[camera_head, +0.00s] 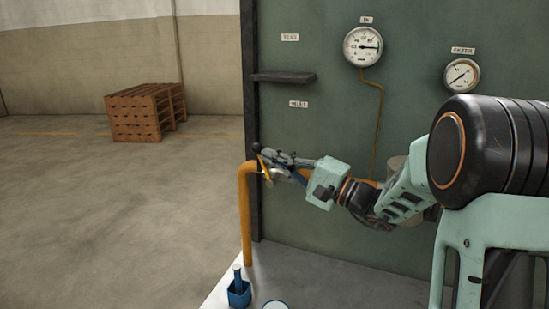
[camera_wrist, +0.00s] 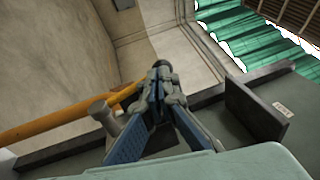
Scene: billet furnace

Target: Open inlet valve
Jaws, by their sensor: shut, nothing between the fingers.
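The inlet valve shows in the head view as a yellow lever (camera_head: 264,168) with a dark knob at its upper end, at the top bend of the yellow pipe (camera_head: 246,215). My gripper (camera_head: 268,155) is at the lever's upper end, with its fingers shut and nothing between them. In the wrist view my gripper (camera_wrist: 160,78) has its fingertips together, with a dark round knob (camera_wrist: 160,64) right at the tips. I cannot tell whether they touch. The yellow pipe (camera_wrist: 50,124) and a grey stub (camera_wrist: 103,112) lie left of the fingers. My gripper partly hides the valve body.
The green panel (camera_head: 330,140) carries a shelf (camera_head: 284,77), a left gauge (camera_head: 362,46) and a right gauge (camera_head: 461,75). Wooden pallets (camera_head: 140,112) stand far left; the floor between is clear.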

